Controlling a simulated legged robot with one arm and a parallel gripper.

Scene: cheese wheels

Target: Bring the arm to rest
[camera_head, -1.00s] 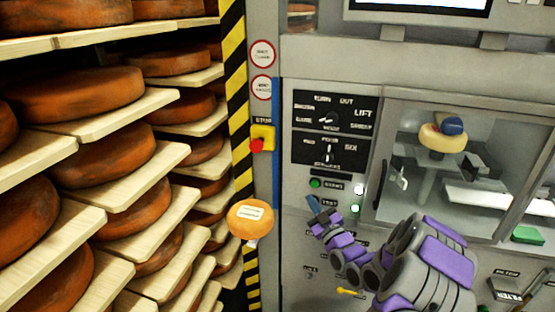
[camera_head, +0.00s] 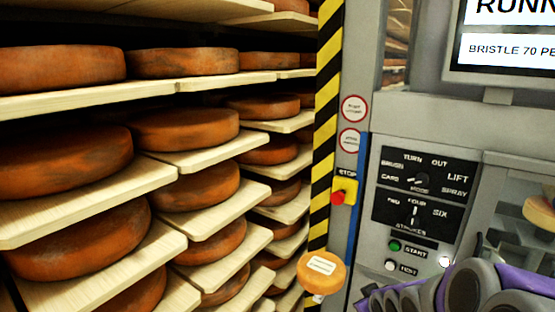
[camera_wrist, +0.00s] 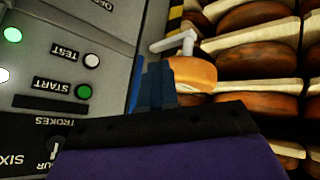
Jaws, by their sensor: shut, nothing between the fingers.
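My arm (camera_head: 470,290), purple and grey, shows at the bottom right of the head view, low in front of the machine panel. Its fingertips cannot be made out there. In the wrist view, which is upside down, my gripper (camera_wrist: 160,75) shows two blue fingers close together, shut and empty. Behind the fingers in that view is an orange round piece (camera_wrist: 194,73) with a pale bracket. I cannot tell whether they are near each other in depth.
Shelves of cheese wheels (camera_head: 185,130) fill the left side. A striped post (camera_head: 326,110) separates them from the machine. The panel has a red stop button (camera_head: 338,197), dials (camera_head: 415,212) and a green start button (camera_head: 394,245).

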